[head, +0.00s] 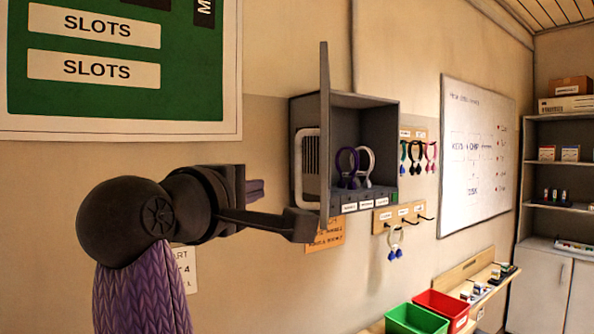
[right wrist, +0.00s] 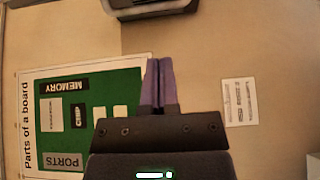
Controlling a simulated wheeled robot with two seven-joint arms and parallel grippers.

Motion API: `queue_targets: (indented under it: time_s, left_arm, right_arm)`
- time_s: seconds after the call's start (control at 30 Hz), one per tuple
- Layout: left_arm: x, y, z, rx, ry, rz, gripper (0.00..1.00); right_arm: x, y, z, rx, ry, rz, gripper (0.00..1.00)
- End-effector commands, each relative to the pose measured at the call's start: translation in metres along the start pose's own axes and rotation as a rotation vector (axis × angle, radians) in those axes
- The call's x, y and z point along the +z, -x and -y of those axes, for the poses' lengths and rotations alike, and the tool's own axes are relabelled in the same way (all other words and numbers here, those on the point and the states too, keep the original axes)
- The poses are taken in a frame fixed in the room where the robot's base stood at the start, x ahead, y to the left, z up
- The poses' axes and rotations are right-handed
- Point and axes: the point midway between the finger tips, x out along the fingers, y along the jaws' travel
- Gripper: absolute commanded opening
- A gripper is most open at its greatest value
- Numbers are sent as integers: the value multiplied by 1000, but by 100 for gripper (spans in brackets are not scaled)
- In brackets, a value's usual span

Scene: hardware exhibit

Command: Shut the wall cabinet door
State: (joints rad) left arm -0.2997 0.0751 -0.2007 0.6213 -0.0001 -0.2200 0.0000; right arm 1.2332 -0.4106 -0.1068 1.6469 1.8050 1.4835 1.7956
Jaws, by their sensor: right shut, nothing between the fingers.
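The grey wall cabinet (head: 365,103) hangs on the wall in the middle of the head view. Its door (head: 325,120) stands open, swung out from the wall and seen almost edge-on at the cabinet's left side. The cabinet's inside shows, with rings hanging in it. My right gripper (head: 258,189), with purple fingers, is left of the door and cabinet. Its fingers point right, are closed together and hold nothing. In the right wrist view the shut fingers (right wrist: 159,82) point up toward a dark grey object at the top edge, only partly visible. My left gripper is out of view.
A green board poster (head: 130,90) hangs at upper left. Hooks with key rings (head: 418,155) and a whiteboard (head: 475,150) are right of the cabinet. Red (head: 441,306) and green (head: 416,320) bins stand below. Shelves (head: 560,118) stand at far right.

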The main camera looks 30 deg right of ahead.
Motion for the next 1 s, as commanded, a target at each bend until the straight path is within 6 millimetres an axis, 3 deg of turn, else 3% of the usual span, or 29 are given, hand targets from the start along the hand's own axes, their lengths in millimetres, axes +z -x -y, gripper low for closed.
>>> queue_targets:
  time_s: [0.17,0.53,0.7,1.0]
  left_arm:
    - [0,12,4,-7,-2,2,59]
    - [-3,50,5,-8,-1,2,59]
    - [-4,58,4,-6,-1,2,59]
    - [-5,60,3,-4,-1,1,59]
  right_arm:
    - [0,-24,-2,-6,0,0,0]
    - [4,-103,-3,0,3,5,0]
    - [29,-107,-1,0,3,4,0]
    - [39,-109,1,0,4,1,0]
